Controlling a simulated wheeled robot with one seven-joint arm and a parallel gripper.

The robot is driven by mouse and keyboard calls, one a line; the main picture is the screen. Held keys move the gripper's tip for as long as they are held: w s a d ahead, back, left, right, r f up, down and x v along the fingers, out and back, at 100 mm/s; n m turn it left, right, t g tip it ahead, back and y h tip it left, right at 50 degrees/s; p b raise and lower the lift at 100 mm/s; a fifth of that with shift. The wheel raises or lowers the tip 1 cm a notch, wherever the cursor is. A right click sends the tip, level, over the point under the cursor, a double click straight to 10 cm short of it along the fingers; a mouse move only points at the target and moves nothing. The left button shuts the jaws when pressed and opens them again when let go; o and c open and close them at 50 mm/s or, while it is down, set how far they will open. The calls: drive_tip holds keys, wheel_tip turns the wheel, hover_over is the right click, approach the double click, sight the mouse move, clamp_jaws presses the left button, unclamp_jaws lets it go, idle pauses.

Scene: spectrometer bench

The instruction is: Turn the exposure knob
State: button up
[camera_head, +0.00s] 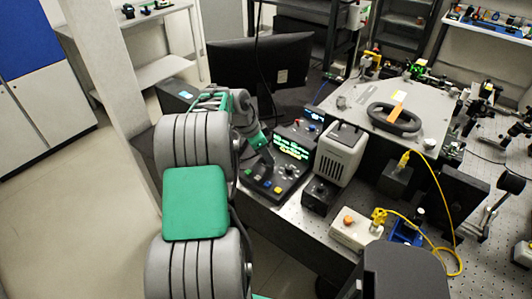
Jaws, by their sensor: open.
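A black control box (283,165) with a lit display and several coloured buttons stands at the near left edge of the bench. Small knobs show on it, but I cannot read their labels or tell which one is the exposure knob. My gripper (264,157) is open at the left side of this box, close to its panel. The fingertips are small and partly hidden by my arm, so I cannot tell whether they touch anything.
A grey ventilated unit (340,153) stands right of the control box, with a small black box (320,195) in front. A white box (355,231) with an orange knob and yellow cable is nearer. A dark monitor (262,65) stands behind.

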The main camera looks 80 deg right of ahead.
clamp_jaws()
idle(0.3)
drive_tip(key=shift+b, duration=0.3)
drive_tip(key=shift+f+n+b, duration=0.15)
drive_tip(key=shift+n+b, duration=0.45)
drive_tip(key=shift+n, duration=0.1)
drive_tip(key=n+t+h+b, duration=0.1)
drive_tip(key=n+b, duration=0.1)
drive_tip(key=n, duration=0.1)
drive_tip(key=shift+s+a+b, duration=0.15)
drive_tip(key=shift+b, duration=0.2)
drive_tip(key=shift+s+n+t+h+b, duration=0.1)
drive_tip(key=shift+n+t+h+b, duration=0.15)
drive_tip(key=shift+n+t+b, duration=0.6)
drive_tip(key=shift+s+n+t+h+b, duration=0.1)
drive_tip(key=shift+n+h+b, duration=0.25)
drive_tip(key=shift+n, duration=1)
drive_tip(key=shift+r, duration=0.2)
